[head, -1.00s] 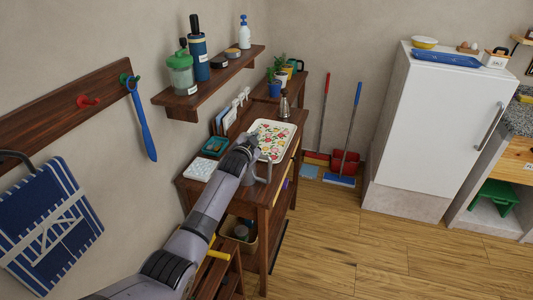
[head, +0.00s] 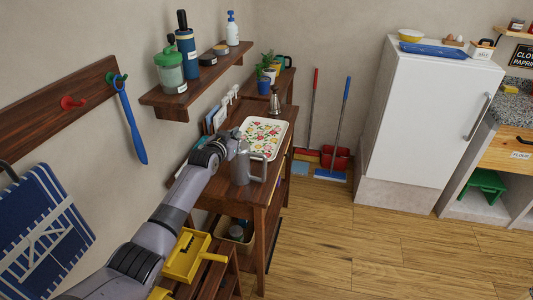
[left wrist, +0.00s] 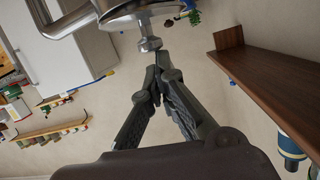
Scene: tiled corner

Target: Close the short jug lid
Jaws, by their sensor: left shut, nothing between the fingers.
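The short jug (head: 240,172) is a grey metal jug with a side handle, upright at the front of the wooden side table (head: 262,192). In the left wrist view its metal rim and lid (left wrist: 128,12) show at the top edge, with a round knob (left wrist: 148,43) and part of the handle. Whether the lid sits fully closed I cannot tell. My left gripper (head: 235,145) is at the jug's top and hides part of it. In the left wrist view its fingers (left wrist: 154,72) are shut and empty, with their tips close to the knob. My right gripper is out of view.
A floral tray (head: 284,129) and a metal pot (head: 275,103) stand behind the jug. A wall shelf (head: 185,97) with bottles overhangs to the left. The floor to the right is clear.

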